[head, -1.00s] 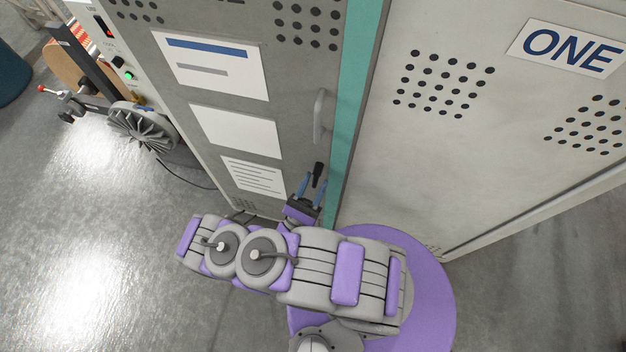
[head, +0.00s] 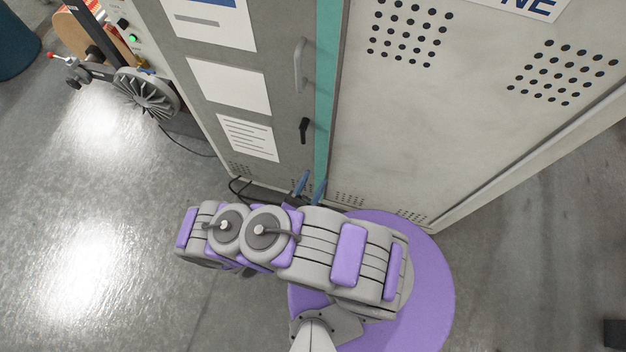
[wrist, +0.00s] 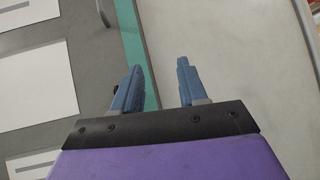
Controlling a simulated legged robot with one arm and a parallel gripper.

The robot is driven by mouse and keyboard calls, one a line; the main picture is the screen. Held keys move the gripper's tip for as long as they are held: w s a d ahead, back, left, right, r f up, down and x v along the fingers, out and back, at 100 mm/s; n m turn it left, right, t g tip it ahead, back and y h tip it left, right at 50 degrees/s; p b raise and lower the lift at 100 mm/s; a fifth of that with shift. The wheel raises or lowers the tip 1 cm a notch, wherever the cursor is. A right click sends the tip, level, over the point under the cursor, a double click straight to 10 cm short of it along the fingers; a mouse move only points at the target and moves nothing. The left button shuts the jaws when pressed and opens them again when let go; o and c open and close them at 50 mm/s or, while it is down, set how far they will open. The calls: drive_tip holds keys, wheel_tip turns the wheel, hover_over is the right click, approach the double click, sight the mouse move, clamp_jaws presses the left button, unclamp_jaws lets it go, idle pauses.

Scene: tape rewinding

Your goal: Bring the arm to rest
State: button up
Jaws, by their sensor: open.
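My gripper (head: 310,186) shows in the head view as two blue fingers standing apart just beyond my folded purple and grey arm. In the wrist view the fingers (wrist: 158,88) are parted with nothing between them. They point toward the grey cabinet door (head: 265,95) and the teal strip (head: 328,70) at its edge. The door bears a grey handle (head: 299,65) and a black latch (head: 304,130) below it. The fingers are below the latch in the head view and apart from it.
A pale cabinet panel (head: 430,130) with vent holes stands to the right of the strip. At the left are a machine with a finned grey wheel (head: 146,94) and a green light (head: 133,38). The floor (head: 90,260) at left is clear.

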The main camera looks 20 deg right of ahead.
drive_tip(key=shift+d, duration=0.2)
idle(0.3)
drive_tip(key=s+d+r+m+g+y, duration=0.1)
drive_tip(key=d+r+m+g+y, duration=0.1)
drive_tip(key=r+m+g, duration=0.8)
drive_tip(key=s+d+r+m+g+y, duration=0.15)
drive_tip(key=r+m+g, duration=0.4)
drive_tip(key=g, duration=0.75)
drive_tip(key=s+a+r+m+t+y, duration=0.2)
drive_tip(key=s+r+m+t+y, duration=0.4)
drive_tip(key=y, duration=1.2)
drive_tip(key=shift+s+a+r+m, duration=0.3)
drive_tip(key=shift+s+r+m, duration=0.65)
drive_tip(key=shift+s+r, duration=1.85)
drive_tip(key=shift+w+r, duration=0.45)
drive_tip(key=shift+w, duration=0.1)
